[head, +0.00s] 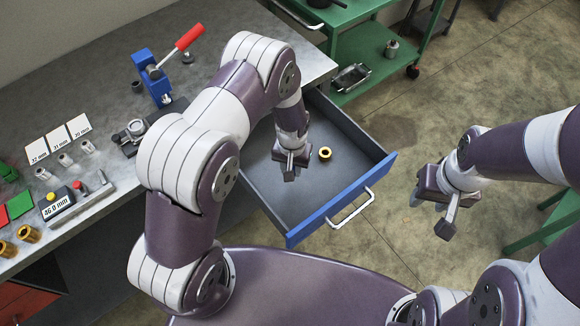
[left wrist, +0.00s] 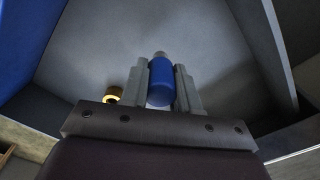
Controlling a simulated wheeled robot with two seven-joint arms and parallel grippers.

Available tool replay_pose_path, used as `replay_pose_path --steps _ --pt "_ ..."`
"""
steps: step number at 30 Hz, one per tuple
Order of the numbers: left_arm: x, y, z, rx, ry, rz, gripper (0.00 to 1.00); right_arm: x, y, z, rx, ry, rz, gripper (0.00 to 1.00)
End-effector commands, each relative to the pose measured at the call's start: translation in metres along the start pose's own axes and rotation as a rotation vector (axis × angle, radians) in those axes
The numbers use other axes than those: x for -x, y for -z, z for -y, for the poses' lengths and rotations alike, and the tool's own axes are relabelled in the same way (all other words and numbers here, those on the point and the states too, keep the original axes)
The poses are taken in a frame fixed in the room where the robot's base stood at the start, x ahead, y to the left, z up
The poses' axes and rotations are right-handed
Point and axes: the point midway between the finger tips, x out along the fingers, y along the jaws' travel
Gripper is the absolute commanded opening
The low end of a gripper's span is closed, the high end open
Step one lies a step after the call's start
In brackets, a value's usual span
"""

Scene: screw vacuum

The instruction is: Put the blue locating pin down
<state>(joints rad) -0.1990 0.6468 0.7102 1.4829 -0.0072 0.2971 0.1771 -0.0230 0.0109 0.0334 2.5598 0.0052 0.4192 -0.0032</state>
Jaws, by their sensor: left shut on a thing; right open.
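The blue locating pin (left wrist: 161,80) is between the fingers of my left gripper in the left wrist view, with a grey tip showing past the blue body. My left gripper (head: 291,168) is shut on it, inside the open drawer (head: 312,205). The pin is hidden in the head view. I cannot tell whether the pin touches the drawer floor. My right gripper (head: 432,208) is open and empty, over the floor to the right of the drawer.
A brass ring (head: 325,153) lies in the drawer beside my left gripper; it also shows in the left wrist view (left wrist: 114,93). The drawer has a blue front (head: 345,199) and grey walls. The workbench (head: 105,185) holds tools and labelled parts. A green cart (head: 365,50) stands behind.

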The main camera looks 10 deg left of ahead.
Motion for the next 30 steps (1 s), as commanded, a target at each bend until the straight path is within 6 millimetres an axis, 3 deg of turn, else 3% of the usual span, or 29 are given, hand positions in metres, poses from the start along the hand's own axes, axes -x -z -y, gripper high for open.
replay_pose_path --steps 3,10,22,23,24,25,30 --pt "-0.008 0.011 0.008 0.0 0.0 0.0 0.0 0.002 0.0 0.0 0.0 0.0 0.0 0.43" --pt "-0.045 0.012 0.009 -0.001 0.0 0.001 0.0 0.008 0.001 0.0 0.0 0.0 0.0 0.43" --pt "-0.054 0.012 0.009 -0.001 0.0 -0.001 0.0 0.002 0.0 0.0 0.0 0.0 0.0 0.43" --pt "-0.053 0.012 0.009 -0.001 0.0 -0.001 0.37 0.003 0.0 0.0 0.0 0.0 0.0 0.43" --pt "-0.052 0.012 0.009 -0.001 0.0 -0.001 0.5 0.004 0.0 0.0 0.0 0.0 0.0 0.43" --pt "-0.052 0.012 0.009 -0.001 0.0 -0.001 0.56 0.004 0.0 0.0 0.0 0.0 0.0 0.43" --pt "-0.052 0.012 0.009 -0.001 0.0 -0.001 0.56 0.004 0.0 0.0 0.0 0.0 0.0 0.43"
